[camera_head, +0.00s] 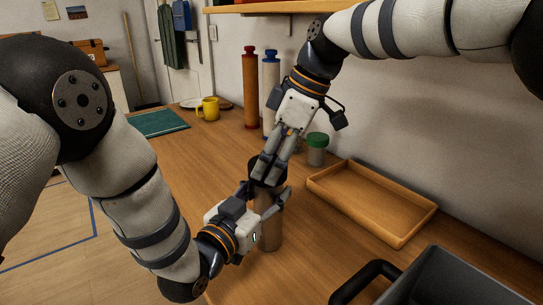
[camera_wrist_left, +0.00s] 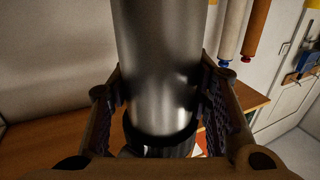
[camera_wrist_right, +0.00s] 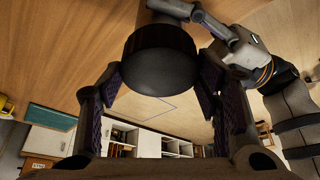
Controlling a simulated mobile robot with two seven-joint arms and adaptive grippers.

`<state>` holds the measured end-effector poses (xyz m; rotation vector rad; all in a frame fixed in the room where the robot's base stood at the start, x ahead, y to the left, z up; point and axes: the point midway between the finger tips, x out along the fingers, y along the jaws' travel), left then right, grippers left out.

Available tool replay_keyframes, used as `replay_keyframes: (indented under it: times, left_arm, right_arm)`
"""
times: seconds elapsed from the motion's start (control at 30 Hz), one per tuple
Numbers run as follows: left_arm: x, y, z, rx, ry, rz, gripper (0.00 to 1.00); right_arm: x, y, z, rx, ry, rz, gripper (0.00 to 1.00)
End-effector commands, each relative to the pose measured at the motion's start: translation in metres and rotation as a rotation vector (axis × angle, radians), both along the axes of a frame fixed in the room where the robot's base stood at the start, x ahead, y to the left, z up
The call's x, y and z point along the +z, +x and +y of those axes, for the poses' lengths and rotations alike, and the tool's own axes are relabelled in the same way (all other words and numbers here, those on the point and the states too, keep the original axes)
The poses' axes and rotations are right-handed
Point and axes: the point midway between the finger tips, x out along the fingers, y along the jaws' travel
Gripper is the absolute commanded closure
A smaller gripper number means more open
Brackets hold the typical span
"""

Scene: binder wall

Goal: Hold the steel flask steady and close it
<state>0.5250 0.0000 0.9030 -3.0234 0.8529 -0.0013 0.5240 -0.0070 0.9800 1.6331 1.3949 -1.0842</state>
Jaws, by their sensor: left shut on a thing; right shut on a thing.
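The steel flask (camera_head: 268,230) stands upright on the wooden table. My left gripper (camera_head: 264,201) is shut around its upper body; in the left wrist view the flask (camera_wrist_left: 158,60) sits between both fingers (camera_wrist_left: 160,95). The dark lid (camera_head: 255,166) is at the flask's top, and my right gripper (camera_head: 267,172) is shut on it from above. In the right wrist view the round black lid (camera_wrist_right: 160,58) lies between the fingers (camera_wrist_right: 158,88). Whether the lid is fully seated cannot be told; the fingers hide part of the joint.
An orange tray (camera_head: 405,238) lies right of the flask, with a grey bin (camera_head: 440,280) in front. A green-lidded jar (camera_head: 316,150), a red bottle (camera_head: 250,95) and a blue-capped bottle (camera_head: 270,95) stand behind. A yellow mug (camera_head: 209,109) and green mat (camera_head: 158,123) are further left.

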Motion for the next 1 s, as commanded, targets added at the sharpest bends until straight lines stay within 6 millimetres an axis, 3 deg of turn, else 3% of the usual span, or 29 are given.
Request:
replay_keyframes:
  times: [0.57, 0.67, 0.9, 1.0]
  left_arm:
    - [0.0003, 0.0, -0.0002, -0.001, -0.001, -0.001, 1.0]
    - [0.0002, -0.0001, -0.0003, -0.001, -0.001, -0.001, 1.0]
    - [0.0001, -0.0001, -0.0004, -0.001, 0.0, 0.0, 1.0]
    - [0.0002, 0.0, -0.0002, -0.001, 0.0, 0.0, 1.0]
  right_arm:
    - [-0.0089, -0.0009, 0.0007, -0.044, -0.004, 0.0, 0.59]
    - [-0.0085, -0.0042, 0.0019, -0.254, -0.011, -0.002, 0.59]
    - [-0.0099, -0.0062, 0.0061, -1.131, -0.013, -0.015, 0.59]
    - [-0.0101, -0.0058, 0.0087, -1.413, -0.007, -0.006, 0.58]
